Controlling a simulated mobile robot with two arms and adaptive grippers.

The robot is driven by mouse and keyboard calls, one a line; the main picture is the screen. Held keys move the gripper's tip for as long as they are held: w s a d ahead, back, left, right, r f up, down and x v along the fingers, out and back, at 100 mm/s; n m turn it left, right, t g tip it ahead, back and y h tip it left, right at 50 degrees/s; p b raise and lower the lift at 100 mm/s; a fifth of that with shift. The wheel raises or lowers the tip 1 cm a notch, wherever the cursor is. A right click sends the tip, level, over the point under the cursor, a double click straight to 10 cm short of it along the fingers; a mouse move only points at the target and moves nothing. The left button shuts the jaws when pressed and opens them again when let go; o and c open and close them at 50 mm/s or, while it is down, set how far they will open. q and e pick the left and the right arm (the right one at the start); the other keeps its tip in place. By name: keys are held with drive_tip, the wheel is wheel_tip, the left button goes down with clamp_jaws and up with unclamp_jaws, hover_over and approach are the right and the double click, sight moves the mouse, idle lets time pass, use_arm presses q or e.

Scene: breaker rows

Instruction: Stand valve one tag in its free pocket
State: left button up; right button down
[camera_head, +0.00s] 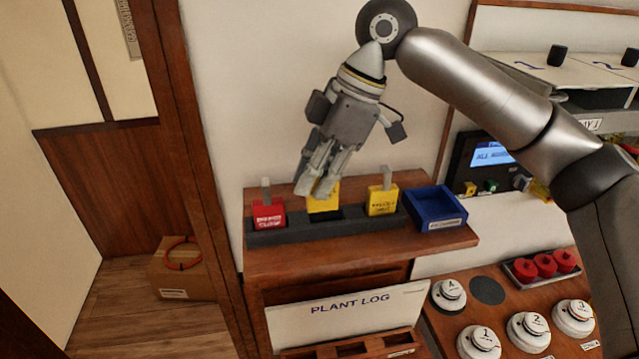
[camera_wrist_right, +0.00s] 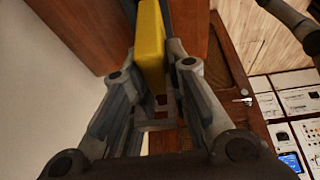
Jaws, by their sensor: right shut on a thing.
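A yellow tag (camera_head: 325,199) is between the fingers of my right gripper (camera_head: 320,184), which is shut on it. It stands about upright over the middle pocket of the dark rack (camera_head: 290,236). Whether its lower edge is inside the pocket I cannot tell. The fingers hide its upper part, and its lettering is not readable. In the right wrist view the yellow tag (camera_wrist_right: 150,45) shows as a block beyond the gripper fingers (camera_wrist_right: 152,95). A red tag (camera_head: 267,214) stands in the left pocket, and another yellow tag (camera_head: 382,201) in the right pocket. My left gripper is not in view.
The rack sits on a wooden shelf (camera_head: 350,262). A blue tray (camera_head: 436,208) stands close to its right. A Plant Log board (camera_head: 348,318) is below. Round numbered parts and red knobs (camera_head: 545,264) are at the lower right. A cardboard box (camera_head: 180,275) is on the floor.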

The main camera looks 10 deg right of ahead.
drive_tip(key=shift+w+d+f, duration=0.2)
drive_tip(key=shift+w+f, duration=0.05)
drive_tip(key=shift+f, duration=0.15)
drive_tip(key=f+p, duration=0.1)
drive_tip(key=f, duration=0.1)
drive_tip(key=p, duration=0.1)
drive_tip(key=shift+w+d+f+p, duration=0.15)
drive_tip(key=shift+d+f+p, duration=0.15)
drive_tip(key=shift+f, duration=0.45)
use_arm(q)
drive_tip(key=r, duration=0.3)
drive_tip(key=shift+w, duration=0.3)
use_arm(e)
drive_tip(key=shift+a+f, duration=0.1)
drive_tip(key=shift+f, duration=0.1)
drive_tip(key=c, duration=1.4)
unclamp_jaws()
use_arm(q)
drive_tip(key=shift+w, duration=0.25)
